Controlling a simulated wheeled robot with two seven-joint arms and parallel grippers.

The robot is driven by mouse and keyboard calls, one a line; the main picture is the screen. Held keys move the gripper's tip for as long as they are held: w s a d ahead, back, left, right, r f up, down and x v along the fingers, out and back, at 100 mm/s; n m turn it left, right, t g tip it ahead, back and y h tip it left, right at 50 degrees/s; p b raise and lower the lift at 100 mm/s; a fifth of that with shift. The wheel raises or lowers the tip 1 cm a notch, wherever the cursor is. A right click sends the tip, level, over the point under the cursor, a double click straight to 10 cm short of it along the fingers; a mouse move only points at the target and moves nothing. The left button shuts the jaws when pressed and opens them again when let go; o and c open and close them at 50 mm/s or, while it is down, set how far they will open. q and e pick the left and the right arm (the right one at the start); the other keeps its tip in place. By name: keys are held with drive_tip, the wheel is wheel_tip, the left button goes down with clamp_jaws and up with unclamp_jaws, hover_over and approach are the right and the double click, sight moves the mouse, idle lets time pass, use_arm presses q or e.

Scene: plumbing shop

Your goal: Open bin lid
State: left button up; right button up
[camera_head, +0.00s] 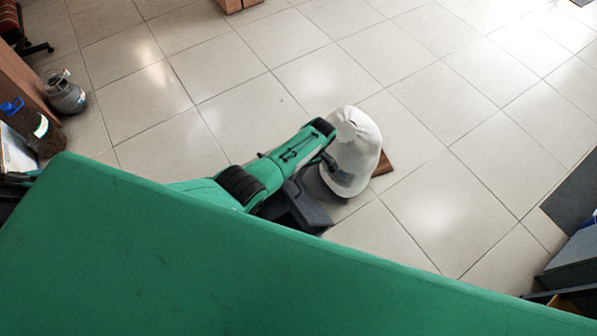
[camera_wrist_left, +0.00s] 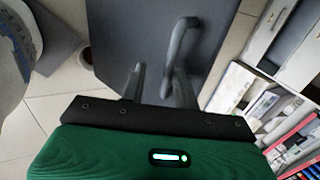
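The bin appears as a dark grey box (camera_head: 297,208) on the floor, partly hidden behind my left arm and green body in the head view. In the left wrist view a flat dark grey panel (camera_wrist_left: 125,35), which looks like its lid, carries a curved grey handle (camera_wrist_left: 180,45). I cannot tell whether the lid is raised. My left gripper (camera_head: 327,159) is over the bin. In the left wrist view its two fingers (camera_wrist_left: 160,82) are apart, with the handle's near end between or just beyond them; contact cannot be told. My right gripper is out of view.
Shelves with small goods (camera_wrist_left: 285,110) are at right in the wrist view. A grey canister (camera_head: 64,93) stands far left.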

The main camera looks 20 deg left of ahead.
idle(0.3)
use_arm(q)
drive_tip(key=w+d+r+b, duration=0.1)
drive_tip(key=w+d+r, duration=0.1)
drive_tip(key=w+r, duration=0.1)
drive_tip(key=w+d+r+b, duration=0.2)
drive_tip(key=w+d+r, duration=0.1)
drive_tip(key=w+d+r+b, duration=0.2)
drive_tip(key=w+r, duration=0.1)
drive_tip(key=w, duration=0.1)
drive_tip(key=shift+d+r, duration=0.35)
drive_tip(key=shift+d, duration=0.05)
idle(1.1)
idle(0.4)
drive_tip(key=b+v, duration=0.2)
drive_tip(key=v, duration=1.1)
drive_tip(key=shift+w+d+r, duration=0.15)
drive_tip(key=shift+r, duration=0.2)
